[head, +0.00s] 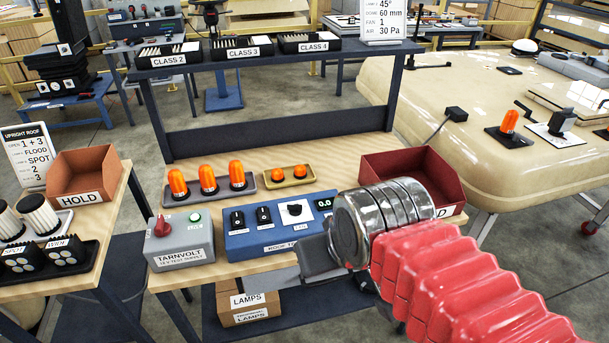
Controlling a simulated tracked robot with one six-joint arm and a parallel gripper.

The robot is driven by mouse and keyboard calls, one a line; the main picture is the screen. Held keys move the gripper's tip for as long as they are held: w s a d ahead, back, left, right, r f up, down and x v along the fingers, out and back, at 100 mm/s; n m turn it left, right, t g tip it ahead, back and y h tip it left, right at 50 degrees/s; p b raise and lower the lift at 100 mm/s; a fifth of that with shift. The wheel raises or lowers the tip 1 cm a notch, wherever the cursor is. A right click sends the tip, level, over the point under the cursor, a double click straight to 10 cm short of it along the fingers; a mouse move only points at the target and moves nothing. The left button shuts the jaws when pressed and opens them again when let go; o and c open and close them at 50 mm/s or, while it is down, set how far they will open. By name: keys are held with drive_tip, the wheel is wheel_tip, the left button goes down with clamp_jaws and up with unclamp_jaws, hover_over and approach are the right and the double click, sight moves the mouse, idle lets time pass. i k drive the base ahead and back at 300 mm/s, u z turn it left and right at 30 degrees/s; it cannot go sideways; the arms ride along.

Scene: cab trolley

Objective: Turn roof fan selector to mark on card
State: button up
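The roof fan selector appears to be the black knob (295,209) on a white plate on the blue roof test box (255,240). Small lettering below it seems to read FAN; its pointer and marks are too small to read. My gripper (316,262) is over the box's front right corner, below and right of the knob. It hides part of the box's label. Its fingertips are not clear.
A grey supply box (180,242) with a red knob stands left. Orange beacons in a tray (215,192) and a small yellow tray (289,181) lie behind. A red bin (412,170) stands right, partly behind my arm.

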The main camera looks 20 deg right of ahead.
sight(294, 209)
drive_tip(key=k, duration=0.6)
drive_tip(key=u, duration=0.65)
drive_tip(key=i, duration=1.3)
drive_tip(key=z, duration=0.25)
